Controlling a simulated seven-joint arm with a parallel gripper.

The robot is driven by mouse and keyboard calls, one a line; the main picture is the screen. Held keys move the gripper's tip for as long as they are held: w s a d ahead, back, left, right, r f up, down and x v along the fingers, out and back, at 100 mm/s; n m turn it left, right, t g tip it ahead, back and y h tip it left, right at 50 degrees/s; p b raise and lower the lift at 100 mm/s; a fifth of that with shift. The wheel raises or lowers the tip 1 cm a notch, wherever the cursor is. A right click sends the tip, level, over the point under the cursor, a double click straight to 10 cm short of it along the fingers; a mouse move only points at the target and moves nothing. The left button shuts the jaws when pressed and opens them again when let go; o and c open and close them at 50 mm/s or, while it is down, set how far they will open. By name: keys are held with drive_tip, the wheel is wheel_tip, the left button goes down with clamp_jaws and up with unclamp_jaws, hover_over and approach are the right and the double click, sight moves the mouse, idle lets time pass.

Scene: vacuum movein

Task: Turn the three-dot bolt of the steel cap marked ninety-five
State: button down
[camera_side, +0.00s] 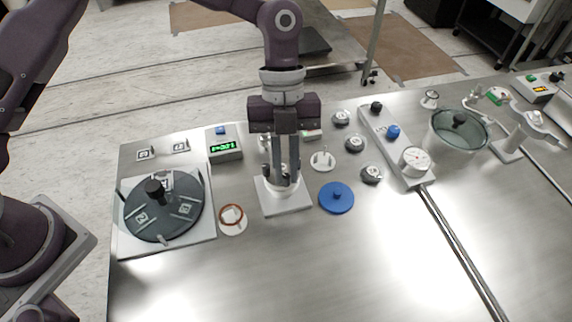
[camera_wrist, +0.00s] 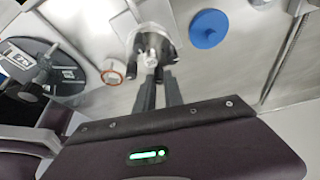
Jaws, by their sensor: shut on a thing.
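My gripper (camera_side: 283,176) points straight down over a pale round fitting (camera_side: 283,188) on a white square base plate (camera_side: 291,206). In the wrist view my gripper's fingertips (camera_wrist: 151,62) close around a small light-coloured bolt-like part (camera_wrist: 150,58) at the middle of that fitting. Small dark parts stand around it, partly hidden by the fingers. I cannot read a ninety-five or count dots on it. Several grey steel caps (camera_side: 354,143) lie to the right, their marks too small to read.
A dark turntable (camera_side: 165,222) with numbered tiles and a green-lit display box (camera_side: 225,147) stand left. An orange-ringed white disc (camera_side: 232,218) and a blue lid (camera_side: 336,197) flank the base plate. A knob panel (camera_side: 400,150) and glass-lidded pot (camera_side: 456,134) stand right. The front table is clear.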

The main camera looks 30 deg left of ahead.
drive_tip(key=n+t+h, duration=0.1)
drive_tip(key=n, duration=0.3)
drive_tip(key=shift+s+a+n, duration=0.1)
drive_tip(key=shift+a+n, duration=0.05)
drive_tip(key=shift+n, duration=0.25)
drive_tip(key=shift+s+n+t+h, duration=0.1)
drive_tip(key=shift+n+t+h, duration=0.55)
drive_tip(key=shift+n, duration=1.25)
drive_tip(key=shift+t, duration=0.25)
drive_tip(key=c, duration=1.7)
unclamp_jaws()
